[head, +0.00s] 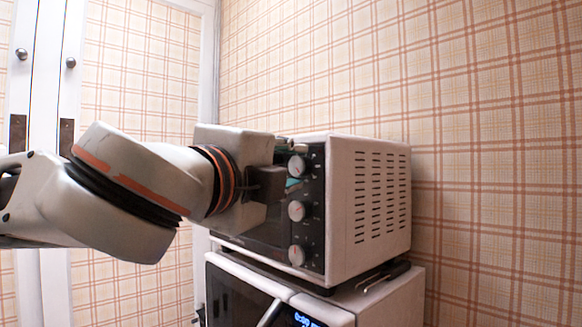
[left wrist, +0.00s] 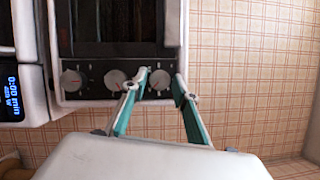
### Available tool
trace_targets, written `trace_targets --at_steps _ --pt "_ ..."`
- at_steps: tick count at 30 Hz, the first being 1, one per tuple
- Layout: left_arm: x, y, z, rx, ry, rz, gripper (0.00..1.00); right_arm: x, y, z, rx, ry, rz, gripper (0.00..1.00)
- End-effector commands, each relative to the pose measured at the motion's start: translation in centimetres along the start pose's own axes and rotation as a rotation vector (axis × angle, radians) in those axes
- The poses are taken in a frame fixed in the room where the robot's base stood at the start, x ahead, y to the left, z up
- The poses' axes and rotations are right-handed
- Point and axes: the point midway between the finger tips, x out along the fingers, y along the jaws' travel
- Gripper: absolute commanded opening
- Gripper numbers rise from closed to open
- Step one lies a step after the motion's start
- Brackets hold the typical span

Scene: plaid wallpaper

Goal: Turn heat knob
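A white toaster oven (head: 340,250) has a black panel with three pale round knobs in a column in the head view: top (head: 297,166), middle (head: 296,211) and bottom (head: 296,255). I cannot read which is the heat knob. In the left wrist view they run sideways, the top knob (left wrist: 159,80) at the right, then the middle (left wrist: 115,79) and bottom (left wrist: 72,80). My left gripper (left wrist: 160,79) is open, its teal fingers apart on either side of the top knob, with gaps visible. I cannot tell how near the fingertips are to the panel. My right gripper is not in view.
The oven stands on a white microwave (head: 390,300) with a lit display, which also shows in the left wrist view (left wrist: 30,85). A plaid wall (head: 490,150) is behind, and a white cabinet door (head: 65,95) is at the left.

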Motion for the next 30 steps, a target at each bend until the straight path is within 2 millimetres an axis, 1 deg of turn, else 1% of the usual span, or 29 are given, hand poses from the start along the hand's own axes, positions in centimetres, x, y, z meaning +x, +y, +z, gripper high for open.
trace_targets --at_steps 5,12,18,21,24,30 --pt "-2.3 -0.1 0.0 0.002 0.002 -0.002 0.29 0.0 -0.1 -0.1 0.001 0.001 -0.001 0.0" --pt "-7.3 -0.1 0.0 0.002 0.001 -0.004 0.29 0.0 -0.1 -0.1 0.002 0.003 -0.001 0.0" --pt "-10.4 -0.1 0.0 0.001 0.0 -0.003 0.29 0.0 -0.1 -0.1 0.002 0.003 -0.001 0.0" --pt "-11.3 -0.1 0.0 0.001 0.0 -0.002 0.29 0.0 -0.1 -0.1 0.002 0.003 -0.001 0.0" --pt "-11.7 0.0 0.1 0.0 -0.001 -0.001 0.29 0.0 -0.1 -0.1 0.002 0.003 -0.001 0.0" --pt "-11.8 0.0 0.1 0.0 -0.001 -0.001 0.29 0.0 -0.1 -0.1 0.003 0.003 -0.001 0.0"
